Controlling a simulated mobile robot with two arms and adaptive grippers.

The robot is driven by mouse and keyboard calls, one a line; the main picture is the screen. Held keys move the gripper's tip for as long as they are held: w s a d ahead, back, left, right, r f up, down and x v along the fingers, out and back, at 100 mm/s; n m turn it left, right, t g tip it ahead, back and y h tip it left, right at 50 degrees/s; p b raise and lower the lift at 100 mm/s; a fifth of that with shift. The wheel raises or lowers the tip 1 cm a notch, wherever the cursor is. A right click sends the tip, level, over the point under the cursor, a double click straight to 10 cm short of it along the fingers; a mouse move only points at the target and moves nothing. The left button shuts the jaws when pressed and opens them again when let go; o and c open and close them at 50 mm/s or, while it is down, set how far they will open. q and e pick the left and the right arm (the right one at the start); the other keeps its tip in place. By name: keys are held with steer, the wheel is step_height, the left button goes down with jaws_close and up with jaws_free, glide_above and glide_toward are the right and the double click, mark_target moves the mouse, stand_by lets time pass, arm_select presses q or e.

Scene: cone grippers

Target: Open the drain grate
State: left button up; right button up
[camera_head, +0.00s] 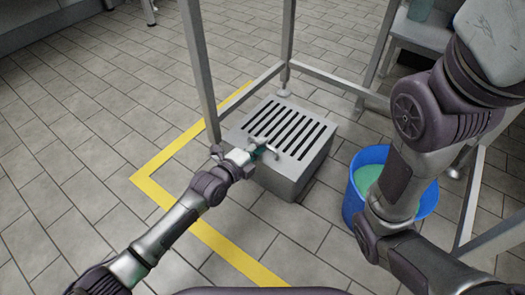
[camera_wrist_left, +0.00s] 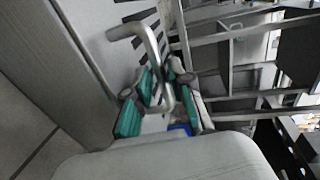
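The drain grate (camera_head: 302,112) is a grey metal lid with dark slots, lying flat on a box-shaped drain (camera_head: 290,182) under a metal frame. A bent metal handle (camera_wrist_left: 150,48) stands up from the grate's near side. My left gripper (camera_head: 262,152) is at this handle, above the near left part of the grate. In the left wrist view, the handle's bar runs between the teal-padded fingers (camera_wrist_left: 160,88), which are apart, with some gap beside the bar. Firm contact cannot be made out. My right arm shows at the right of the head view, but its gripper does not.
Metal frame legs (camera_head: 200,75) rise close beside the drain and my left arm. A blue bucket (camera_head: 352,205) with green contents stands right of the drain, partly behind my right arm. Yellow tape (camera_head: 150,180) marks the tiled floor. Open floor lies to the left.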

arm_select(q)
steer(key=shift+b+x, duration=0.3)
steer(key=shift+x, duration=0.55)
steer(key=shift+c, duration=0.3)
jaws_close()
